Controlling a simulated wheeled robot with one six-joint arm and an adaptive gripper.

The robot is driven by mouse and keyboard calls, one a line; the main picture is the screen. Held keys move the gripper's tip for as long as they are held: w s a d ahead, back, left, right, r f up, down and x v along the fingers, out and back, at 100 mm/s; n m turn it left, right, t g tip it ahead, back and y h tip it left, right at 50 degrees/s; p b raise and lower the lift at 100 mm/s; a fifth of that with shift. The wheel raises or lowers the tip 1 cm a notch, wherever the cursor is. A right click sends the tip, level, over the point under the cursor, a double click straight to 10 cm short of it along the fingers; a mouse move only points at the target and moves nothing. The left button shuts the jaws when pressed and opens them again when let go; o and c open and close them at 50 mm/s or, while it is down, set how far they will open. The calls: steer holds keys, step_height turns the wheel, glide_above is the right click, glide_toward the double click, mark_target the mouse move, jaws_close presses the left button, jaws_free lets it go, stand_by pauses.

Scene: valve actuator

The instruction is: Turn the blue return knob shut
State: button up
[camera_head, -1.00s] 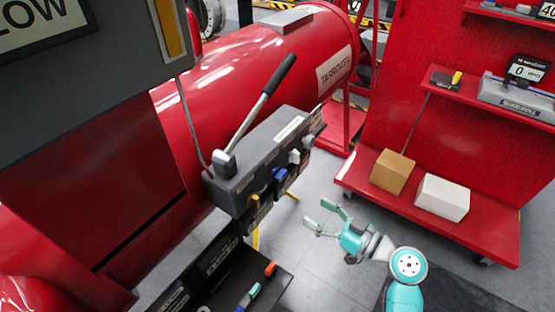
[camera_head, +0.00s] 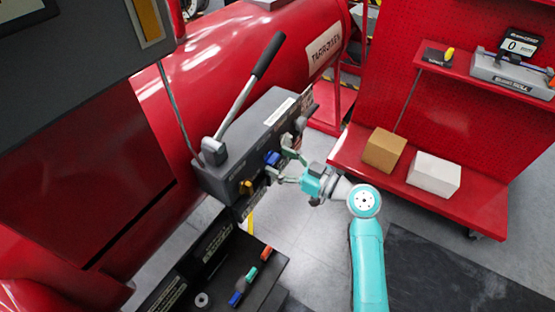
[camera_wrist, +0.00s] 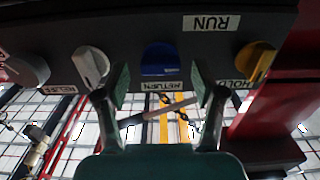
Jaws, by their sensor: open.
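The blue return knob (camera_head: 272,158) is on the front of a dark grey control box (camera_head: 237,180). In the wrist view the blue knob (camera_wrist: 160,58) sits just beyond my fingertips, near the middle between them, above an upside-down RETURN label. My gripper (camera_head: 279,159) is open in front of the knob, one finger on each side. In the wrist view my gripper (camera_wrist: 160,86) has a clear gap between its fingers and holds nothing. I cannot tell whether either finger touches the knob.
A yellow knob (camera_wrist: 255,61) and a light grey knob (camera_wrist: 90,65) flank the blue one closely. A long black-handled lever (camera_head: 241,98) rises from the box. A red shelf cart with a brown box (camera_head: 384,150) and white box (camera_head: 434,174) stands right.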

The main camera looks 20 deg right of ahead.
steer(key=shift+w+a, duration=0.35)
steer(key=shift+w, duration=0.1)
steer(key=c, duration=1.1)
steer(key=shift+c, duration=0.2)
